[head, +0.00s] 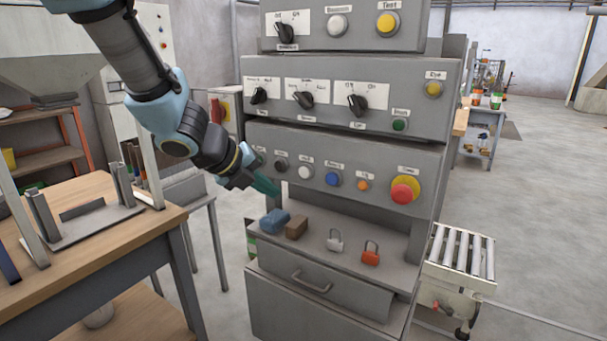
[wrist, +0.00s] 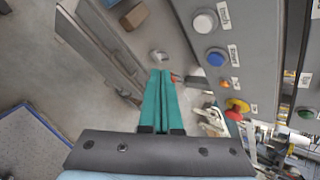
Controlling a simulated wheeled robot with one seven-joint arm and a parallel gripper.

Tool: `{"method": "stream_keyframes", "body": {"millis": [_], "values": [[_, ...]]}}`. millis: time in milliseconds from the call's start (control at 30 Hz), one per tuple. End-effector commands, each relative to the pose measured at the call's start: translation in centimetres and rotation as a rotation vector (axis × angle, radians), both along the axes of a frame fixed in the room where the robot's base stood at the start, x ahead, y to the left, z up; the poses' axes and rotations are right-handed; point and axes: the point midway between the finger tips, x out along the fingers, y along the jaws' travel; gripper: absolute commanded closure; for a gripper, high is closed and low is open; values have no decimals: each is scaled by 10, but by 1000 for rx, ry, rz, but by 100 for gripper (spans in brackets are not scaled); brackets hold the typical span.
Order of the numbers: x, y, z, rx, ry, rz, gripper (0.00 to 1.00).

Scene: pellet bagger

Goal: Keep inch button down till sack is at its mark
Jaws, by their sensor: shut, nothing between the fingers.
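My gripper (head: 265,186) has green fingers that are shut and empty. In the head view it is in front of the left end of the lower button panel (head: 440,165), below the dark button (head: 281,165) and left of the white button (head: 304,172). The shut fingers (wrist: 160,76) point away in the wrist view, with the white button (wrist: 205,22) and the blue button (wrist: 216,57) to their right. The fingers appear apart from the buttons. I see no sack or mark.
Beneath the panel, a shelf holds a blue block (head: 274,221), a brown block (head: 297,227), a grey padlock (head: 335,241) and a red padlock (head: 371,253). A red stop button (head: 404,190) is at right. A roller conveyor (head: 461,250) and wooden table (head: 95,240) flank the cabinet.

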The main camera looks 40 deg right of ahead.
Motion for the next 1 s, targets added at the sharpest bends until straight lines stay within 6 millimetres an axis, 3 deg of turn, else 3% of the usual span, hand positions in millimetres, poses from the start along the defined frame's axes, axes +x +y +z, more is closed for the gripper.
{"method": "stream_keyframes", "body": {"millis": [367,800,1000], "values": [[2,-9,0,2,-2,-4,100],[17,-64,2,3,-4,-3,100],[22,-79,1,2,-3,-3,100]]}}
